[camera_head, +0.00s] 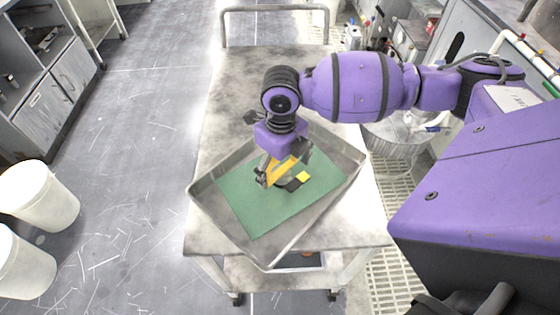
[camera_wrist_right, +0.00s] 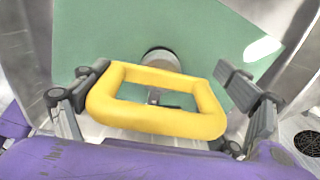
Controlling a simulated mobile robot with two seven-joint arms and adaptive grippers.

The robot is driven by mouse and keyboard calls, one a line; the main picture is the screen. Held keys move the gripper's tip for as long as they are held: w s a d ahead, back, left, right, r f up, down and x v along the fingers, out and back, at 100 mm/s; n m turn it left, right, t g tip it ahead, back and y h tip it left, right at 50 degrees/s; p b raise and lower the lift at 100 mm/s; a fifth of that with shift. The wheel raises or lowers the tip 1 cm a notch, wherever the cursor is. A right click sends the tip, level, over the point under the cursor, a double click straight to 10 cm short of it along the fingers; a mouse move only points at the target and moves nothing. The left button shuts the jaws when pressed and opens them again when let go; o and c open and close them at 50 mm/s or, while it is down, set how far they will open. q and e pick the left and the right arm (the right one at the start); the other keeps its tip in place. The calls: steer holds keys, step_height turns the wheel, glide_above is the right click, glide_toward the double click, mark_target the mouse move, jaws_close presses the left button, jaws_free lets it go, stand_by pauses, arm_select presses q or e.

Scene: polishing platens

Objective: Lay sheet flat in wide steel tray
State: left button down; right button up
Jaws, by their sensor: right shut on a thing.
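The green sheet (camera_head: 262,215) shows within the rim of the wide steel tray (camera_head: 224,232) in the head view. It looks flat and level, turned at a slight angle to the tray walls. I cannot tell whether it touches the tray floor. My right gripper (camera_head: 281,178) is over the sheet, shut on a yellow handle (camera_wrist_right: 155,122) that spans between its fingers in the wrist view. A round grey fitting (camera_wrist_right: 160,60) shows between the handle and the sheet. The gripper hides part of the sheet. My left gripper is not in view.
The tray rests on a steel cart (camera_head: 235,85) with a push rail (camera_head: 275,8) at the far end. The far half of the cart top is clear. White bins (camera_head: 38,197) stand on the floor at left.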

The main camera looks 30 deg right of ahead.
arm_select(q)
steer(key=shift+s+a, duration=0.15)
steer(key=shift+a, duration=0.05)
arm_select(e)
steer(key=shift+w+r, duration=0.1)
steer(key=shift+w, duration=0.05)
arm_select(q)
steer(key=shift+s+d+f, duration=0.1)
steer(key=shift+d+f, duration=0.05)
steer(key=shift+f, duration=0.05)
arm_select(e)
steer(key=shift+f, duration=0.25)
steer(key=o, duration=1.5)
steer(key=shift+s+f, duration=0.2)
steer(key=shift+r, duration=0.1)
step_height(320, 180, up, 12)
steer(key=shift+w+r, duration=0.1)
